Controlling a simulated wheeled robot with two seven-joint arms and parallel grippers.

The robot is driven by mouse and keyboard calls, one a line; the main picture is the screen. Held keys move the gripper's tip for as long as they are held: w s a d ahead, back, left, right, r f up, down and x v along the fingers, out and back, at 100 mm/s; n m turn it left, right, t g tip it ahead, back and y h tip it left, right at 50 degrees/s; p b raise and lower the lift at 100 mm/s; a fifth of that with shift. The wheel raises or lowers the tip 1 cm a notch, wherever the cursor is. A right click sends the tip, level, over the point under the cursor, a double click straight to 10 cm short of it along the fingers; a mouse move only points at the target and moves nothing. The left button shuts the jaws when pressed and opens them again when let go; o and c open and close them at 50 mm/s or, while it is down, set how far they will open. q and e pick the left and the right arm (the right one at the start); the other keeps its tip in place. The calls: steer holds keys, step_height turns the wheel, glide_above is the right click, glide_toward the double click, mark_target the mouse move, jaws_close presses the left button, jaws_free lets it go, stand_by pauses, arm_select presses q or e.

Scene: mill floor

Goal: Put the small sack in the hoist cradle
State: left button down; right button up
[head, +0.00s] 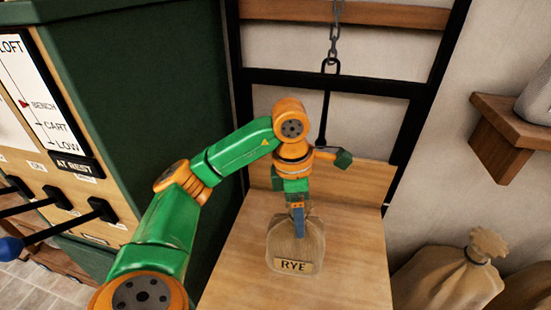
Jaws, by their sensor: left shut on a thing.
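The small sack (296,250), tan cloth with a label reading RYE, is upright over the middle of the wooden floor of the hoist cradle (350,265). Its base looks to be on the boards, but I cannot tell for sure that it touches. The cradle has a wooden back board and hangs by a hook and chain in a black frame. My left gripper (298,222) points down from above and is shut on the sack's top. The gripper hides the sack's neck. My right gripper is not in view.
A green cabinet with a control panel (50,110) stands at the left; its red pointer is at BENCH and a sign reads AT REST. Black levers (60,198) stick out below. Larger sacks (450,275) stand at the lower right, under a wooden wall shelf (510,125).

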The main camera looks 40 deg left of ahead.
mark_target(321, 222)
arm_select(q)
steer(key=w+d+f, duration=0.1)
steer(key=f, duration=0.1)
steer(key=w+d+f, duration=0.1)
steer(key=w+f, duration=0.1)
steer(key=w+d+f+p, duration=0.1)
steer(key=w+f, duration=0.1)
steer(key=shift+d, duration=0.1)
step_height(321, 222, down, 3)
steer(key=shift+w+f+p, duration=0.1)
steer(key=shift+p, duration=0.75)
steer(key=shift+f, duration=0.1)
jaws_free()
steer(key=r, duration=0.2)
steer(key=r+b, duration=0.1)
steer(key=r, duration=0.4)
steer(key=shift+s+a+r+b, duration=0.3)
steer(key=shift+s, duration=0.1)
